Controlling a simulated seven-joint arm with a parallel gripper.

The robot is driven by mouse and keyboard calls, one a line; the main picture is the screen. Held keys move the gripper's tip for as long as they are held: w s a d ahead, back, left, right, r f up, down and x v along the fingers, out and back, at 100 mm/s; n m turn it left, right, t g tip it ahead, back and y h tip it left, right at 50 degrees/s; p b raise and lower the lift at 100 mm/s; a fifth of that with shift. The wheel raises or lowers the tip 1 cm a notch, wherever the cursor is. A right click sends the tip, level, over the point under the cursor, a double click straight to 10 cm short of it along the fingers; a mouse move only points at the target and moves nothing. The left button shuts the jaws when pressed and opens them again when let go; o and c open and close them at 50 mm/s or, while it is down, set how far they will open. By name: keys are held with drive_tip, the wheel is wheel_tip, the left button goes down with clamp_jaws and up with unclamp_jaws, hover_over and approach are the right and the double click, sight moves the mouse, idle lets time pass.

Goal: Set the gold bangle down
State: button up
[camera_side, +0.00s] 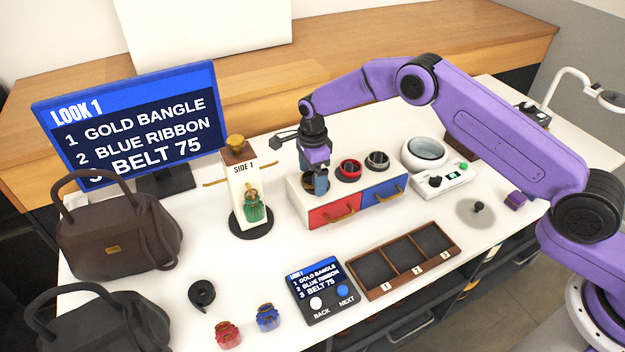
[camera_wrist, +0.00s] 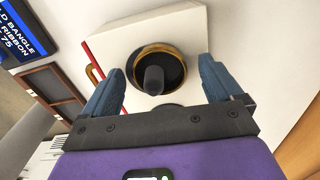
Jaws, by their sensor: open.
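In the wrist view a gold bangle (camera_wrist: 150,48) lies around a short black post (camera_wrist: 154,80) on a dark round base. This base is on the white top of the drawer box (camera_side: 297,196). My gripper (camera_wrist: 160,68) is open, with one blue finger on each side of the post and bangle, holding nothing that I can see. In the side view my gripper (camera_side: 316,188) points down at the left end of the drawer box and hides the bangle there. A wooden tray (camera_side: 405,284) with compartments numbered 1, 2 and 3 stands in front.
A red round holder (camera_side: 349,169) and a dark one (camera_side: 377,161) sit right of my gripper. A control panel (camera_side: 320,291) lies left of the tray. Bags (camera_side: 118,235) fill the far left.

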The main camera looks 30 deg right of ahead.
drive_tip(key=c, duration=1.2)
drive_tip(key=shift+r, duration=0.15)
